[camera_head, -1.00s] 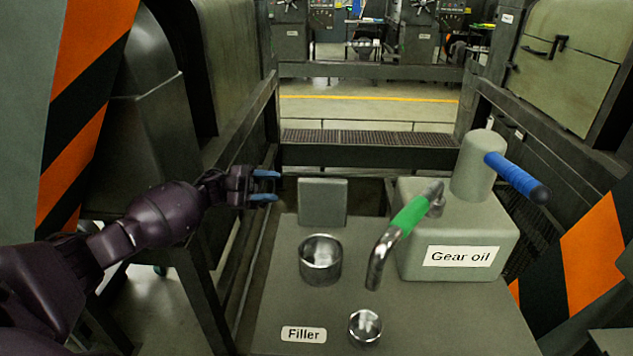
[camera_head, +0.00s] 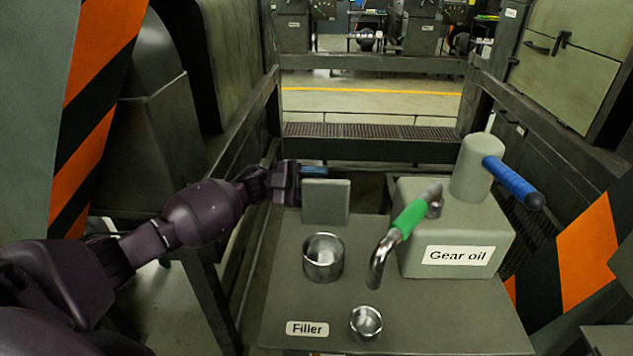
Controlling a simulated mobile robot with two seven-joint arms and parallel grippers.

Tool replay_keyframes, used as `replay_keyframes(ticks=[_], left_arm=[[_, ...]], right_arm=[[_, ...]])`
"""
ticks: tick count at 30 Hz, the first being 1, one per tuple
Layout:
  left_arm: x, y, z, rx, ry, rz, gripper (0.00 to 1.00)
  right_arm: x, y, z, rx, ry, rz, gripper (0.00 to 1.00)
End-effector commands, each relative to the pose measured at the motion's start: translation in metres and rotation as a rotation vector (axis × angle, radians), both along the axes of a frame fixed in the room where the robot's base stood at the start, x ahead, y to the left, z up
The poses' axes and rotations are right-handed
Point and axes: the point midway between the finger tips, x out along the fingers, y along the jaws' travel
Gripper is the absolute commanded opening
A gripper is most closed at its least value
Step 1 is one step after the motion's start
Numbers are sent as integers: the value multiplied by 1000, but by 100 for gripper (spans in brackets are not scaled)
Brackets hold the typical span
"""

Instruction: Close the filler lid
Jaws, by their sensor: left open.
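The filler lid (camera_head: 326,203) is a grey square plate standing upright at the back edge of the grey bench top, behind the open metal filler cup (camera_head: 323,258). The "Filler" label (camera_head: 307,329) is on the bench top in front of the cup. My left gripper (camera_head: 313,171) is at the lid's upper left, by its top edge. Its blue fingers show just above and partly behind the lid, and it holds nothing that I can see. I cannot tell whether it touches the lid. My right gripper is not in view.
A grey "Gear oil" box (camera_head: 418,258) with a blue-handled pump (camera_head: 512,182) stands on the right. Its green-sleeved spout (camera_head: 409,218) curves down near the cup. Dark frame rails run along both sides.

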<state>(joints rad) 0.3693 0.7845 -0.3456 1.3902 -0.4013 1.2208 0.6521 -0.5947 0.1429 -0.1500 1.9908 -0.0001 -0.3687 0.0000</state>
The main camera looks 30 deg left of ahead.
Motion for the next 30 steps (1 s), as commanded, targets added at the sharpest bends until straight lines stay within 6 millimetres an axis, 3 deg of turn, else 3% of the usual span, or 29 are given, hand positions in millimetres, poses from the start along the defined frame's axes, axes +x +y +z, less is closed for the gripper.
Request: replay_keyframes(ticks=[5, 13, 30], left_arm=[[0, 0, 0, -1, 0, -1, 40], [1, 0, 1, -2, -1, 1, 0], [-4, -1, 15, 44, -108, 3, 0]], right_arm=[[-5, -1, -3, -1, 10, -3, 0], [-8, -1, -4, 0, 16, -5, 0], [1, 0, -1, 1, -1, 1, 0]])
